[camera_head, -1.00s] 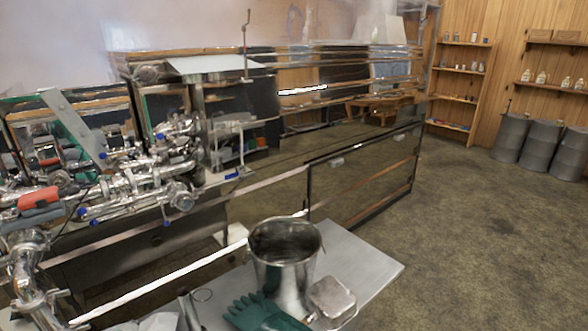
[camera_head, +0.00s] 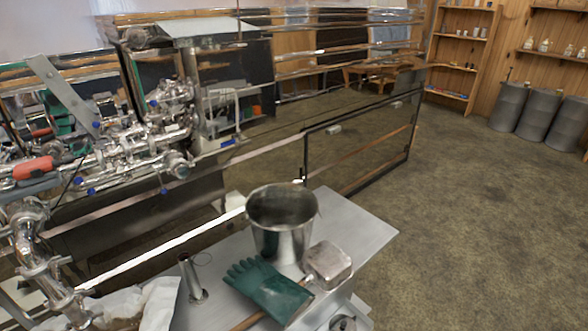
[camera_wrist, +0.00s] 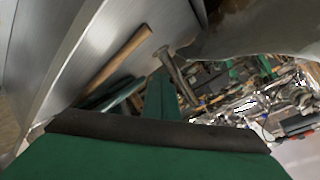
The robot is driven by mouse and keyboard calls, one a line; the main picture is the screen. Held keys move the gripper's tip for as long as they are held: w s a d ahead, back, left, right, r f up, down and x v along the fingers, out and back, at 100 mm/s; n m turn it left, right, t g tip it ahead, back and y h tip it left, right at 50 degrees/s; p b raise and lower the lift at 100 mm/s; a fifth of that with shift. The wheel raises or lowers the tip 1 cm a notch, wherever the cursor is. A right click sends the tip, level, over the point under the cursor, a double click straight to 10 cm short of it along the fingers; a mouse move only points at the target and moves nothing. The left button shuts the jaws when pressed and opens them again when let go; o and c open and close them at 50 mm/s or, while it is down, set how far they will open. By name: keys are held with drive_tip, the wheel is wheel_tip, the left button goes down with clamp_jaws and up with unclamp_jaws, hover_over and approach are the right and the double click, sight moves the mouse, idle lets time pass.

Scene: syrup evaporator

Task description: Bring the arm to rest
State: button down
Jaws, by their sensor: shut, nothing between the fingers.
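My gripper (camera_wrist: 161,82) shows in the wrist view as two green fingers lying together, with a dark bar and a broad green body below them. It looks shut, and nothing shows between the fingers. It is out of sight in the head view. In the wrist view a wooden handle (camera_wrist: 117,56) and a metal tube (camera_wrist: 172,66) lie beyond the fingertips. How far they are from the fingers I cannot tell.
In the head view a metal table (camera_head: 362,234) bears a steel pot (camera_head: 281,240), a green glove (camera_head: 268,289), a small metal tin (camera_head: 329,264) and a short upright tube (camera_head: 190,277). Steel piping (camera_head: 130,150) crowds the left. Open floor (camera_head: 480,220) lies right, before grey barrels (camera_head: 543,118).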

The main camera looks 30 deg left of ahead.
drive_tip(key=d+f+m+t+h, duration=0.25)
drive_tip(key=d+t+h, duration=0.35)
drive_tip(key=d, duration=1.6)
drive_tip(key=s+d+r+t+h, duration=0.1)
drive_tip(key=s+d+r+h, duration=0.1)
drive_tip(key=s+d, duration=0.3)
drive_tip(key=s+d+r+t+h, duration=0.1)
drive_tip(key=s+d+r+h, duration=0.2)
drive_tip(key=d, duration=0.8)
drive_tip(key=s+r, duration=0.2)
drive_tip(key=s, duration=0.1)
drive_tip(key=shift+s+d+r+t, duration=0.15)
drive_tip(key=shift+d+r+t, duration=0.05)
drive_tip(key=shift+t, duration=0.2)
